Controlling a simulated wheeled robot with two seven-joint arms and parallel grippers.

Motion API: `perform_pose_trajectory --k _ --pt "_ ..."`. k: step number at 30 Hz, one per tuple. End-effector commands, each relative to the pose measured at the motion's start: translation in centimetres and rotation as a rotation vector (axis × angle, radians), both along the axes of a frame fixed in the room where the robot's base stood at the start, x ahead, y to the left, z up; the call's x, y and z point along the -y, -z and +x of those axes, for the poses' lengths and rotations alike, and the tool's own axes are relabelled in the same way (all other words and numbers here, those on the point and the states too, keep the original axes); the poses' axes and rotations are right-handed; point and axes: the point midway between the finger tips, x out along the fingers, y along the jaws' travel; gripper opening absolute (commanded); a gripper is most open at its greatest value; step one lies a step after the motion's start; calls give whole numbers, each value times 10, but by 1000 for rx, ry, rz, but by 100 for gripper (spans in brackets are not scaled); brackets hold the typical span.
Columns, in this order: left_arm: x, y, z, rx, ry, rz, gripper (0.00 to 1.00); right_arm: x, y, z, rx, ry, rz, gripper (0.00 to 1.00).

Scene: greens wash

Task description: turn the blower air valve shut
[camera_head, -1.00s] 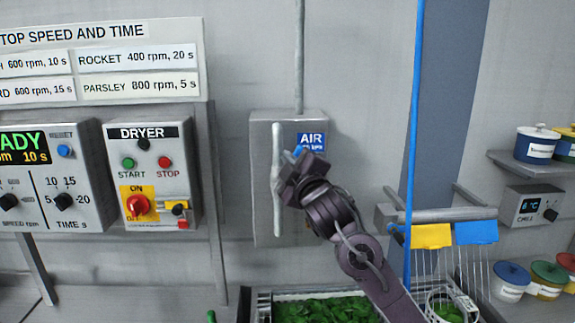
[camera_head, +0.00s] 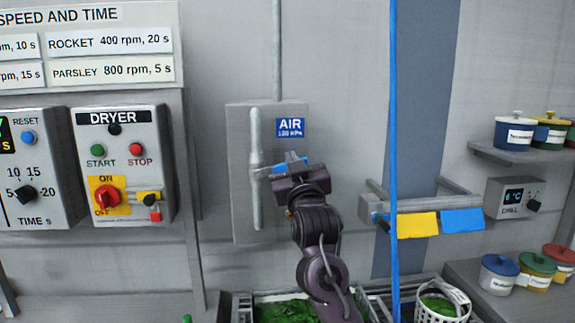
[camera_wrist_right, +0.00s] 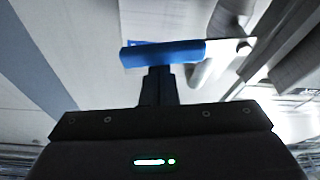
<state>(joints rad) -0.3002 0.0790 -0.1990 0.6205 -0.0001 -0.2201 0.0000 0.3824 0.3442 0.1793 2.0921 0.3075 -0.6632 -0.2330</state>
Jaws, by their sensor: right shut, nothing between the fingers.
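The air valve has a blue lever handle (camera_head: 290,164) in front of a grey wall box with a blue AIR sign (camera_head: 290,128). The handle lies roughly level, joined at its left to a pale vertical pipe (camera_head: 255,190). In the right wrist view the blue handle (camera_wrist_right: 165,54) runs across the picture, with a metal stem at its right end. My right gripper (camera_head: 289,173) is shut and empty, just in front of the handle. Its closed fingers (camera_wrist_right: 158,75) reach the handle's middle in the wrist view; I cannot tell whether they touch. My left gripper is not in view.
A dryer control box (camera_head: 122,165) stands left of the valve. A blue hose (camera_head: 394,150) hangs to the right, near a rail with yellow (camera_head: 410,225) and blue cloths. Green leaves in a crate and a white basket (camera_head: 441,306) sit below. Lidded pots stand on shelves at right.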

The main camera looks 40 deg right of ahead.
Motion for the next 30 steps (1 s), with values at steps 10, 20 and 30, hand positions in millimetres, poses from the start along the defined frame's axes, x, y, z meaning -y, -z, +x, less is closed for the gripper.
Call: perform_pose_trajectory --k 10,20,30 --pt "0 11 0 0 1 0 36 3 12 -1 71 -1 120 0" --pt "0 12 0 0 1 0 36 4 13 -2 84 -1 142 0" --pt "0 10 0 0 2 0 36 4 12 -2 84 -1 139 0"
